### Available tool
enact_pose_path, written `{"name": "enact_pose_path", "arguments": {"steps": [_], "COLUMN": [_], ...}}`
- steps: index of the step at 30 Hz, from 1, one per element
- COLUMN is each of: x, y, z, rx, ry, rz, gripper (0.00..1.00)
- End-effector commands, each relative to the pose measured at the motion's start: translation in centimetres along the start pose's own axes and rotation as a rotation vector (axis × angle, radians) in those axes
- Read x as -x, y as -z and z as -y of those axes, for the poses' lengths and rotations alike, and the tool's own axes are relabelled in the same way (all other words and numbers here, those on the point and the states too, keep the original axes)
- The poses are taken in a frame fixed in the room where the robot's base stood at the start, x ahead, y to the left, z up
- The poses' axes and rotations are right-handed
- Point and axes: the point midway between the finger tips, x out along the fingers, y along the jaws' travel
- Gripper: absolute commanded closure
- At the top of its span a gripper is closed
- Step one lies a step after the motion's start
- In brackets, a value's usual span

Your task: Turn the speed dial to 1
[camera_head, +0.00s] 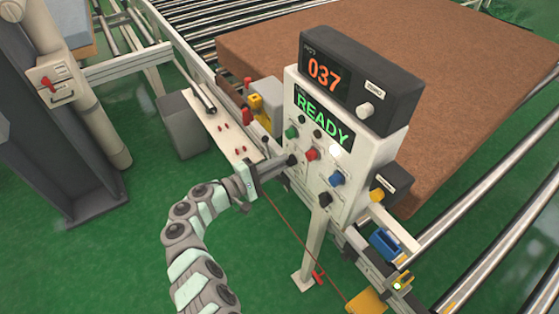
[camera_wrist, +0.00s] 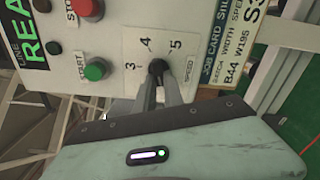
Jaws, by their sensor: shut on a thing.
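The speed dial (camera_wrist: 157,66) is a small black knob on the white control panel (camera_wrist: 112,48). In the wrist view the numbers 3, 4 and 5 and the word SPEED show around it. The fingers of my gripper (camera_wrist: 160,83) are closed on the knob from both sides. The numbers 1 and 2 are not visible, and I cannot tell where the dial points. In the head view my gripper (camera_head: 284,164) reaches the panel's lower left, where the fingers mostly cover the dial.
A green START button (camera_wrist: 95,70) and a red button (camera_wrist: 86,8) sit near the dial. The panel's display (camera_head: 322,118) reads READY; a black box (camera_head: 360,82) above shows 037. A brown mattress (camera_head: 440,50) lies behind on rollers. A blue knob (camera_head: 337,178) is at right.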

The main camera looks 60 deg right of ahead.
Motion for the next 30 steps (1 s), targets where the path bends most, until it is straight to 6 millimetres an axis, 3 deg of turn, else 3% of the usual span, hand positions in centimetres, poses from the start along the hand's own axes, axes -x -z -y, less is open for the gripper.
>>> {"name": "enact_pose_path", "arguments": {"steps": [12,29,30], "x": [-0.05,-0.06,-0.06], "y": [-0.15,-0.13,-0.13], "z": [0.07,0.07,0.07], "rx": [0.192,0.219,0.219], "ry": [0.000,-0.002,-0.002], "rz": [0.004,0.004,0.004], "gripper": [1.00,1.00,0.85]}}
